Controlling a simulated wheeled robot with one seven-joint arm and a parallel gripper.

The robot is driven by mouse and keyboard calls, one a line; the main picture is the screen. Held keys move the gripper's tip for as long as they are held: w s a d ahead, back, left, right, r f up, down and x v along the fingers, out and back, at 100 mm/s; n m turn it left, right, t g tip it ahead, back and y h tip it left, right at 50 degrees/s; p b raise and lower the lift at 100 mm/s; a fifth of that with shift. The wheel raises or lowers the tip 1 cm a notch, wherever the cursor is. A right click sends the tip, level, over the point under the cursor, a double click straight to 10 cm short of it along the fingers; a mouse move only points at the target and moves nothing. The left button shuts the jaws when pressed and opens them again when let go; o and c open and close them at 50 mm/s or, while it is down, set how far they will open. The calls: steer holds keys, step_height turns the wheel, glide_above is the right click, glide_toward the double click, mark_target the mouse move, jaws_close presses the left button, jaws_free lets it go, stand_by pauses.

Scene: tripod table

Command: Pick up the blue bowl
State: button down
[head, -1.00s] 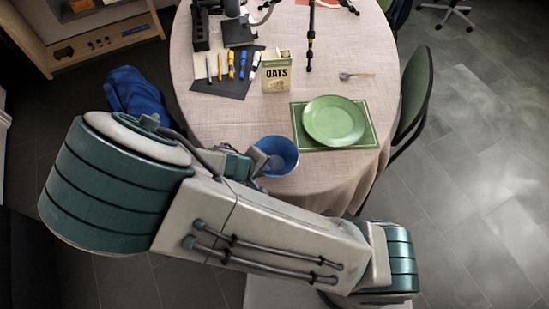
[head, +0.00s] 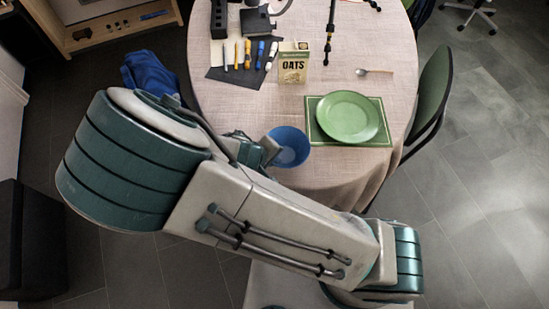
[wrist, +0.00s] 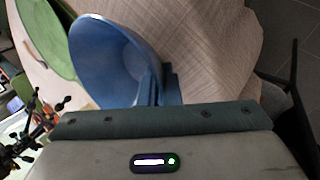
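The blue bowl (head: 291,146) stands near the front edge of the table, left of the green plate. My gripper (head: 268,150) is at the bowl's left side, partly hidden behind my forearm. In the wrist view the bowl (wrist: 112,58) fills the upper left, its hollow side showing. My gripper's two fingers (wrist: 161,85) are close together at the bowl's rim, one inside and one outside, with the bowl's wall between them. They look shut on the wall. I cannot tell any gap under the bowl.
The green plate (head: 348,117) on its green mat (head: 384,137) lies right of the bowl. An oats box (head: 292,63), a spoon (head: 374,72) and several markers on a dark sheet (head: 216,74) are farther back. A green chair (head: 433,92) stands at the right.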

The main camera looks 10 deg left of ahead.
mark_target(303, 160)
steer(key=shift+r, duration=0.45)
step_height(303, 160, up, 2)
steer(key=shift+r, duration=0.15)
steer(key=d+r, duration=0.1)
steer(key=d, duration=0.1)
steer(key=d+r, duration=0.3)
steer(key=d, duration=0.2)
steer(key=shift+d+r, duration=0.1)
steer(key=shift+r, duration=0.1)
steer(key=shift+w+f+b, duration=0.1)
steer(key=shift+f+b, duration=0.05)
steer(key=shift+b, duration=0.35)
steer(key=shift+r+b, duration=0.35)
steer(key=shift+b, duration=0.6)
steer(key=shift+d+r+b, duration=0.1)
steer(key=shift+d+b, duration=0.4)
steer(key=shift+b, duration=0.55)
steer(key=shift+d+r+b, duration=0.45)
steer(key=shift+d+b, duration=0.4)
steer(key=shift+b, duration=0.05)
steer(key=shift+d+r+b, duration=0.45)
steer(key=shift+d+b, duration=0.4)
